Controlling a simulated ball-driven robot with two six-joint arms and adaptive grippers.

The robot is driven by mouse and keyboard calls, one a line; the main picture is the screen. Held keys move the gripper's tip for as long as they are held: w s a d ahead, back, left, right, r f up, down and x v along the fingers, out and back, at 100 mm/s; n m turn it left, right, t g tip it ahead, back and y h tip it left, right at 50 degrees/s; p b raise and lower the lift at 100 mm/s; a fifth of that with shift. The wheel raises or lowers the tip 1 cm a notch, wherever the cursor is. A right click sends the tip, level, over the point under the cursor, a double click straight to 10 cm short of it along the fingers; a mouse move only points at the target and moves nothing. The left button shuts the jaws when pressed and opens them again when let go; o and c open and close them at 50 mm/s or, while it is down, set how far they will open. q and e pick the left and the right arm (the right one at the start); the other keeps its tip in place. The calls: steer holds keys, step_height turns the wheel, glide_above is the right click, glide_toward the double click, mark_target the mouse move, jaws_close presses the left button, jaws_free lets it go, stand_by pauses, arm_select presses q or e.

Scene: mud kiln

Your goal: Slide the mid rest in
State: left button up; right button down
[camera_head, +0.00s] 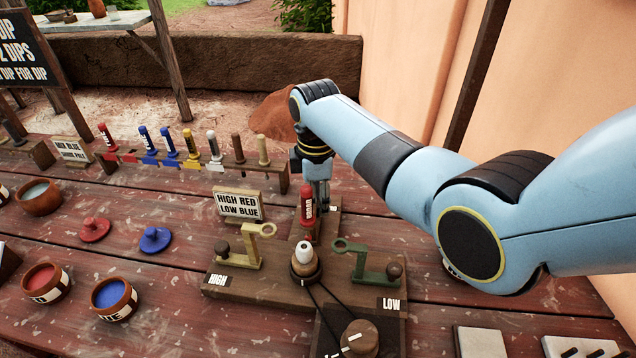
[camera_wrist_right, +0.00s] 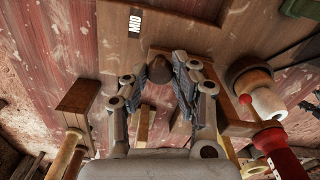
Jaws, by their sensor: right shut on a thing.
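My right gripper (camera_head: 320,195) reaches down at the far end of the wooden base (camera_head: 250,282). In the right wrist view its two fingers (camera_wrist_right: 160,72) are closed around a round brown knob (camera_wrist_right: 158,68), beside a white MID label (camera_wrist_right: 135,23). The knob appears to be the mid rest's; the rest itself is mostly hidden behind the fingers and red handle. The ochre high rest (camera_head: 250,243) stands at the left by HIGH, and the green low rest (camera_head: 368,262) at the right by LOW. My left gripper is not in view.
An upright red handle (camera_head: 307,205) stands just in front of my right gripper, near the white-topped centre post (camera_head: 304,260). A HIGH RED LOW BLUE sign (camera_head: 238,204) and a rack of coloured tools (camera_head: 240,168) lie to the left. Pots stand at far left.

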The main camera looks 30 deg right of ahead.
steer(key=shift+s+a+r+p, duration=0.1)
steer(key=shift+s+a+p, duration=0.35)
steer(key=shift+s, duration=0.15)
steer(key=shift+f, duration=0.2)
steer(key=shift+s+a, duration=0.1)
steer(key=c, duration=1.1)
jaws_free()
steer(key=shift+s, duration=0.1)
steer(key=shift+o, duration=0.2)
steer(key=shift+r, duration=0.1)
steer(key=shift+r, duration=0.25)
step_height(320, 180, up, 12)
steer(key=shift+f, duration=0.25)
